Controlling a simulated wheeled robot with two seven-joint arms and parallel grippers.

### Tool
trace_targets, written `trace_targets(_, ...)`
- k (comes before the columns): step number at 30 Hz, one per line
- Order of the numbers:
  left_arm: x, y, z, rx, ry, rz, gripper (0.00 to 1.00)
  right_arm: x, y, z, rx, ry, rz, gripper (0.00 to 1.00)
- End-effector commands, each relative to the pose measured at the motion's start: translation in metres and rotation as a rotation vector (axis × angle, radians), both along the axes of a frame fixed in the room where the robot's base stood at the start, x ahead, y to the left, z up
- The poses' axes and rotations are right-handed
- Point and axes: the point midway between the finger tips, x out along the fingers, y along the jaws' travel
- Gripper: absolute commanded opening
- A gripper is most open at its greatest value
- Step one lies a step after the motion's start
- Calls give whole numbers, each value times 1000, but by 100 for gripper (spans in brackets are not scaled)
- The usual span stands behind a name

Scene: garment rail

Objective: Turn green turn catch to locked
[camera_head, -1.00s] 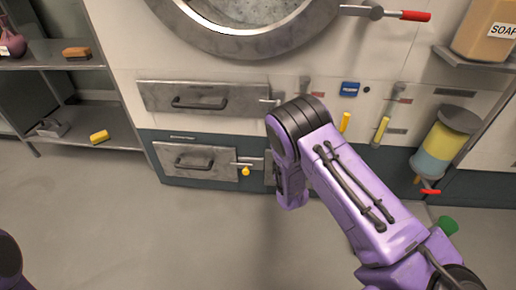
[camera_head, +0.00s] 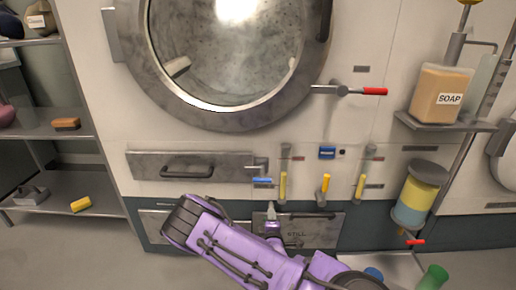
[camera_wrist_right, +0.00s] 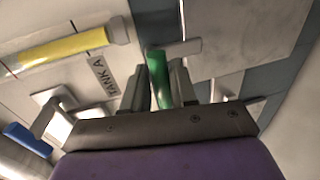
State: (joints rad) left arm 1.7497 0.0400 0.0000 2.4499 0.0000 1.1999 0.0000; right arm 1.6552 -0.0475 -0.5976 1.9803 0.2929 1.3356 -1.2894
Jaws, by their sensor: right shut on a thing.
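The green turn catch (camera_wrist_right: 158,80) shows in the right wrist view as a green handle on a pale metal mount. It stands between the fingers of my right gripper (camera_head: 272,212), which is shut on it. In the head view the gripper is at the upper left of a metal panel marked STILL (camera_head: 315,232), and the green handle cannot be made out there. A blue-handled catch (camera_head: 262,181) sits just above, by the drawer's right end; a blue handle (camera_wrist_right: 27,139) also shows in the right wrist view. My left gripper is out of view.
A red-handled lever (camera_head: 372,91), a yellow and blue tank (camera_head: 417,195) and a soap shelf (camera_head: 445,122) are to the right.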

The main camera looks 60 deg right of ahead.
Motion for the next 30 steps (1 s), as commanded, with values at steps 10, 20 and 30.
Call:
trace_targets(10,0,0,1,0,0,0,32,-11,-8,3,-16,16,-24,0)
trace_targets(20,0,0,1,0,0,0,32,-7,-5,2,-14,16,-16,49)
trace_targets(30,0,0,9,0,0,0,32,-14,14,7,-10,17,-8,49)
